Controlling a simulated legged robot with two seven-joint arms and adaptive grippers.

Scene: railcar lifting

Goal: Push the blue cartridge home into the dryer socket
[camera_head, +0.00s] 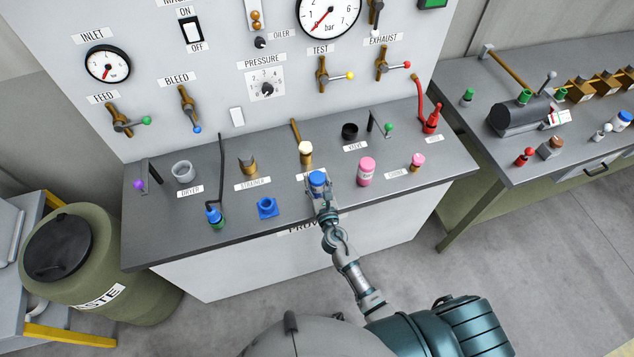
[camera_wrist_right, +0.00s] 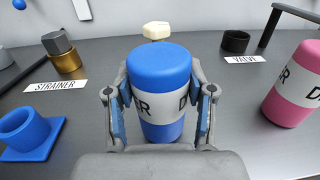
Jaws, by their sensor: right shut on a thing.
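The blue cartridge (camera_head: 317,180) has a grey label band and stands upright in my right gripper (camera_head: 321,197). In the right wrist view the cartridge (camera_wrist_right: 160,85) sits between the two fingers of my right gripper (camera_wrist_right: 160,108), which are shut on its sides. Whether its base touches the bench is hidden. The dryer socket (camera_head: 183,171) is a grey open ring behind the DRYER label, at the left of the bench, well away from the cartridge. My left gripper is not in view.
A blue square-based holder (camera_head: 267,207) stands empty left of the gripper; it also shows in the right wrist view (camera_wrist_right: 30,133). A pink cartridge (camera_head: 366,171) stands to the right. The strainer (camera_head: 247,163), a blue-green fitting with a tall bent rod (camera_head: 215,217) and a purple-knobbed lever (camera_head: 140,184) stand leftward.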

